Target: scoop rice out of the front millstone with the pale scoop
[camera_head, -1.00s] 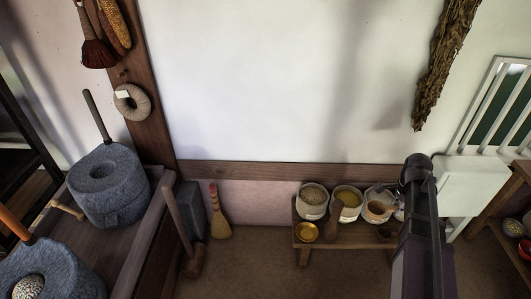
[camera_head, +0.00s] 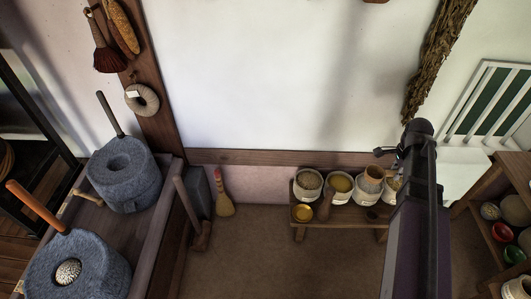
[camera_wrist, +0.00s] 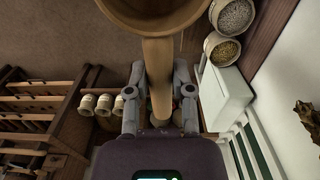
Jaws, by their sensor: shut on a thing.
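The pale scoop (camera_wrist: 158,70) is held by its handle between the two fingers of my gripper (camera_wrist: 159,95) in the wrist view. Its round bowl is cut off by the top edge, and what is in it does not show. The front millstone (camera_head: 100,262), blue-grey with an orange handle, is at the lower left, far from my gripper. Pale speckled rice (camera_head: 67,272) shows in its hole.
A second millstone (camera_head: 124,180) with a dark handle stands behind. A shelf with bowls (camera_head: 480,225) stands right. A small broom (camera_head: 223,195) leans by the wall. The middle floor is clear.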

